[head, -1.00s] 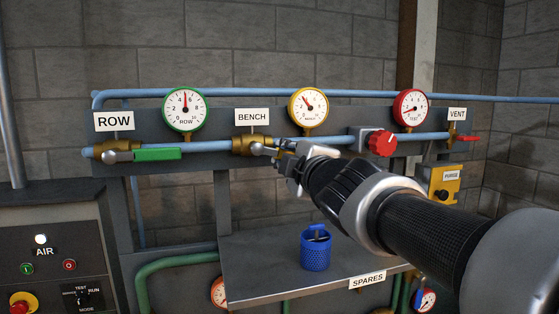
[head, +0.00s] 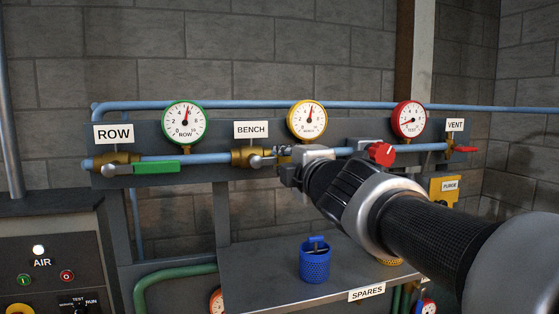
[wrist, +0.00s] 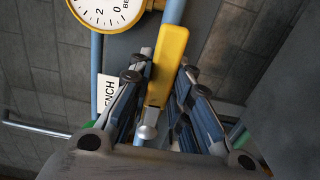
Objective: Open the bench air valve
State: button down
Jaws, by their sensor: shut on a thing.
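The bench air valve (head: 243,158) is a brass body on the blue pipe, under the BENCH sign (head: 251,130). Its yellow handle (wrist: 168,70) lies between my fingers in the wrist view, roughly in line with the pipe. In the head view my gripper (head: 285,156) hides nearly all of the handle; the silver pivot end (head: 259,161) shows to its left. My gripper, also in the wrist view (wrist: 164,76), is shut on the handle. The yellow-rimmed bench gauge (head: 308,119) stands above, its needle pointing nearly straight up.
The row valve's green handle (head: 156,167) lies along the pipe at left.

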jog(key=c, duration=1.4)
grip_release()
jog(key=shift+c, duration=0.2)
jog(key=v, duration=1.2)
jog(key=s+d+f+m+g+h+b, duration=0.25)
jog(key=d+f+m+b, duration=0.2)
jog(key=f, duration=0.55)
jog(key=s+d+f+m+g+h+b, duration=0.1)
jog(key=s+d+f+m+h+b, duration=0.35)
jog(key=f, duration=0.55)
jog(key=s+d+f+m+g+h+b, duration=0.15)
jog(key=d+f+m+b, duration=0.35)
jog(key=f, duration=0.5)
jog(key=s+a+f+m+g+y+b, duration=0.1)
jog(key=s+a+f+m+g+b, duration=0.1)
jog(key=s+f, duration=0.3)
jog(key=s+a+f+m+g+y+b, duration=0.1)
jog(key=s+f+m+g+b, duration=0.2)
jog(key=f, duration=0.9)
jog(key=s+a+f+m+g+y+b, duration=0.1)
jog(key=s+a+f+m+g+b, duration=0.1)
jog(key=s+f, duration=0.5)
jog(key=shift+a+f+g+b, duration=0.35)
jog(key=shift+f+b, duration=0.2)
jog(key=shift+f, duration=0.25)
